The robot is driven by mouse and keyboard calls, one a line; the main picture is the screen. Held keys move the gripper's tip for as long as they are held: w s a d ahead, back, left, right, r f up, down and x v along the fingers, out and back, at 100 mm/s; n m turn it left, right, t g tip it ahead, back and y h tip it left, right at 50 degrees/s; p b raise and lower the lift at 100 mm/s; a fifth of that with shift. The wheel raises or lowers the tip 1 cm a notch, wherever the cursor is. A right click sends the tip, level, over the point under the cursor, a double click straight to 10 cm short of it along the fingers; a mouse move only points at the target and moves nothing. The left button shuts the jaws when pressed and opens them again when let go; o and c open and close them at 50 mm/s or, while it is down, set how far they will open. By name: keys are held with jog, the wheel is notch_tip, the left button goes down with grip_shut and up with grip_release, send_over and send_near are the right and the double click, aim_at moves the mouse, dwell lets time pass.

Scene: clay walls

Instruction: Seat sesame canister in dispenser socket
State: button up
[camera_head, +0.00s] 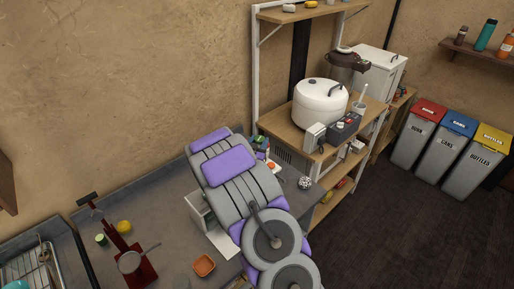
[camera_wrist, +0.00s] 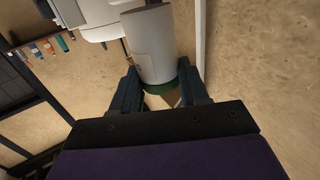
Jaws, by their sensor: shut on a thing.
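A pale grey cylinder with a green end, which I take as the sesame canister (camera_wrist: 155,45), is between the two dark fingers of my gripper (camera_wrist: 162,95) in the wrist view. My gripper is shut on it near the green end, and a small label patch shows on its side. In the head view my arm hides the gripper and the canister. I cannot pick out the dispenser socket for certain. A white box (camera_head: 197,208) stands on the grey counter, partly behind my arm.
A wooden shelf rack (camera_head: 290,135) holds a white cooker (camera_head: 320,102). Several bins (camera_head: 465,160) stand at the right; the dark floor (camera_head: 420,240) before them is clear.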

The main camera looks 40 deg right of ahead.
jog(key=shift+w+d+f, duration=0.2)
jog(key=shift+w+d, duration=0.2)
jog(key=f, duration=0.1)
jog(key=f+b, duration=0.1)
jog(key=f, duration=0.1)
jog(key=shift+s+d+b, duration=0.1)
jog(key=shift+s+b, duration=0.15)
jog(key=shift+b, duration=0.05)
grip_shut()
jog(key=shift+a+f, duration=0.2)
jog(key=shift+f, duration=0.15)
jog(key=shift+a, duration=0.2)
jog(key=o, duration=0.9)
grip_release()
jog(key=shift+w+d+f, duration=0.1)
jog(key=shift+f, duration=0.05)
jog(key=shift+o, duration=0.6)
jog(key=shift+w+d, duration=0.15)
jog(key=shift+w, duration=0.05)
jog(key=shift+o, duration=0.9)
jog(key=shift+s+d, duration=0.1)
jog(key=shift+d, duration=0.05)
jog(key=shift+r, duration=0.2)
